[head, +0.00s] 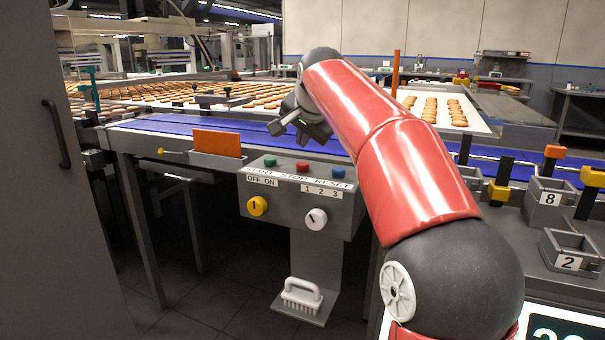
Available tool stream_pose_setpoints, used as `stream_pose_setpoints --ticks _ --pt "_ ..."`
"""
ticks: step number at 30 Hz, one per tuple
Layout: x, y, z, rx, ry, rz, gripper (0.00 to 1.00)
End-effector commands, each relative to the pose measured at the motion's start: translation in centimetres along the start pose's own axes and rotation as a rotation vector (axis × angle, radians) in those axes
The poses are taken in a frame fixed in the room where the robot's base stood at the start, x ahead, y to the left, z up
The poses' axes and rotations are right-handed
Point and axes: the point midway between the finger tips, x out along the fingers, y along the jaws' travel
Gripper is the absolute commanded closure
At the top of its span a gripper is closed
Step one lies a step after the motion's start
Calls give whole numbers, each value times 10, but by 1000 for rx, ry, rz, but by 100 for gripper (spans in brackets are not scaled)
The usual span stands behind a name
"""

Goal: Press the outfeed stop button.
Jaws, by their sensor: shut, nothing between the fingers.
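A grey control box (290,209) stands in front of the blue conveyor. On its top are a green button (270,161), a red button (302,167) and a blue button (338,172). The label strip below them reads START STOP RESET, its first letters hard to read; the red button sits over STOP. My gripper (277,127) is shut and empty. In the picture it is above and slightly left of the red button, apart from it, with its fingers pointing down and left. Its exact height over the box is hard to judge.
The box's front has a yellow knob (257,206) and a white knob (316,219). A white brush (302,296) lies on the foot below. An orange card (217,143) stands in a holder on the left. Numbered grey bins (569,262) are at the right. Biscuits cover the belt behind.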

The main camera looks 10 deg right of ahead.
Motion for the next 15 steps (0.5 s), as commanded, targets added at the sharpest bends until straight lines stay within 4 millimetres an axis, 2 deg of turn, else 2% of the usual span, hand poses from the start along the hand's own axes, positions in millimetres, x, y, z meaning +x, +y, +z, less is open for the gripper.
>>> stream_pose_setpoints --ticks 1,6,15 --pt "7 5 6 0 0 0 100" --pt "14 10 11 0 1 -2 100" --pt "16 11 12 0 0 -1 100"
